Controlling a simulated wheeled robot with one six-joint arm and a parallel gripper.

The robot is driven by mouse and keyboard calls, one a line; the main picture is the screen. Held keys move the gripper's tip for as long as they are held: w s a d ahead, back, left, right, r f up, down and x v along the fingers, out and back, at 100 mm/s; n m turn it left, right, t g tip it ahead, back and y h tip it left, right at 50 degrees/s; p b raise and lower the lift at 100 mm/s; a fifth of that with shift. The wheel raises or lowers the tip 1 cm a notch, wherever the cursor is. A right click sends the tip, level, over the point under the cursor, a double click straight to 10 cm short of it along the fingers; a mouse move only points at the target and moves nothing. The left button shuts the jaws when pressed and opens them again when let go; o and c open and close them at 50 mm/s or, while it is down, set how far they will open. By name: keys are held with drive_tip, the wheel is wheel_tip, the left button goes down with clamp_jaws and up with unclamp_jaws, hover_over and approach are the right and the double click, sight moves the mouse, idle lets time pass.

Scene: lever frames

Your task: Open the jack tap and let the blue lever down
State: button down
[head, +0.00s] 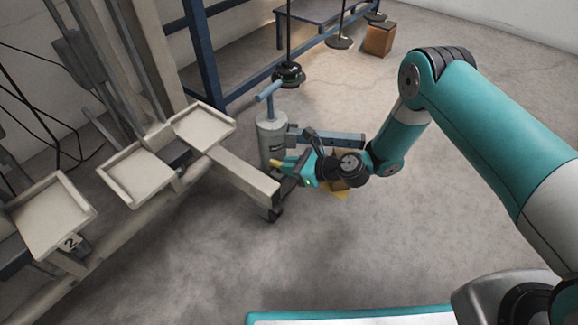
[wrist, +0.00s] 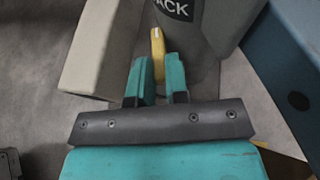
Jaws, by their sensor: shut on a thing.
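The jack (head: 271,140) is a grey upright cylinder on the floor with a blue T-shaped top piece (head: 268,92). Its dark label shows in the wrist view (wrist: 176,9), partly cut off. A small yellow tap handle (head: 275,163) sticks out low on the jack; it also shows in the wrist view (wrist: 157,42). A blue bar (head: 343,139) runs level to the right from beside the jack and fills the right of the wrist view (wrist: 292,72). My gripper (head: 284,168) is shut on the tap handle, with a finger on each side (wrist: 160,72).
A beige beam (head: 243,178) ends just left of the jack, close to my gripper. Beige trays (head: 135,178) stand further left. A blue frame (head: 245,88) and a cardboard box (head: 380,39) are behind.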

drive_tip(key=shift+w+d+n+g+y+b, duration=0.1)
drive_tip(key=shift+w+n+g+y+b, duration=0.1)
drive_tip(key=shift+n+g, duration=0.4)
drive_tip(key=shift+w+n+g+y+b, duration=0.1)
drive_tip(key=shift+n+g+y, duration=0.1)
drive_tip(key=shift+n+g, duration=0.4)
drive_tip(key=c, duration=1.1)
unclamp_jaws()
drive_tip(key=p+v, duration=0.9)
drive_tip(key=v, duration=0.8)
drive_tip(key=shift+d, duration=0.2)
